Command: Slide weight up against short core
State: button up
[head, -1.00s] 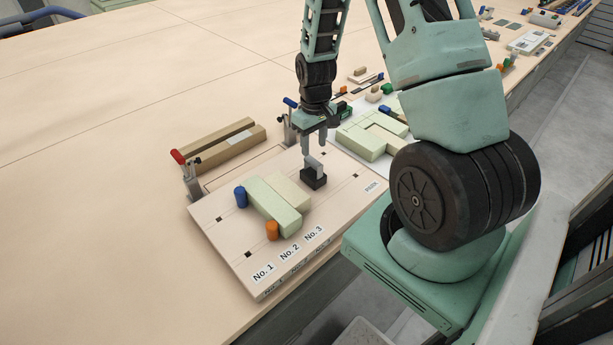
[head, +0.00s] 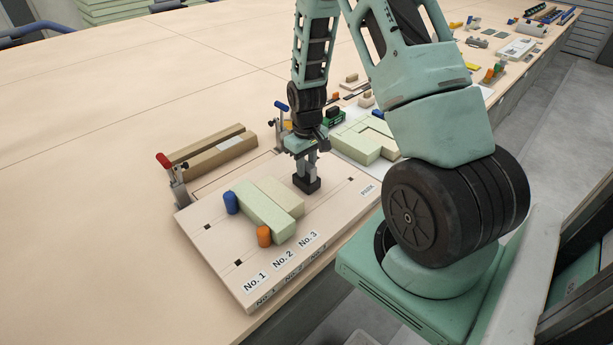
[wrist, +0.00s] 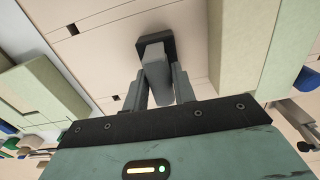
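The weight, a black block with a grey upright handle (head: 306,185), stands on the pale board (head: 215,240), right of the cores. My gripper (head: 306,167) points down over it, with its fingers on either side of the handle. The wrist view shows the weight's black base (wrist: 155,43) and the handle between the fingers (wrist: 162,80); whether they press on it is unclear. The short core, a pale cream block (head: 281,194), lies flat against a longer pale green block (head: 258,212). A visible gap of bare board separates the weight from the short core.
Toggle clamps with red (head: 165,160) and blue (head: 281,106) handles stand at the board's back edge. Pale green blocks (head: 358,143) lie just beyond the board's right side.

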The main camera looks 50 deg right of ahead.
grip_shut()
jog(key=shift+a, duration=0.1)
jog(key=shift+a, duration=2.45)
jog(key=shift+a, duration=0.55)
jog(key=o, duration=0.6)
grip_release()
jog(key=shift+d, duration=0.1)
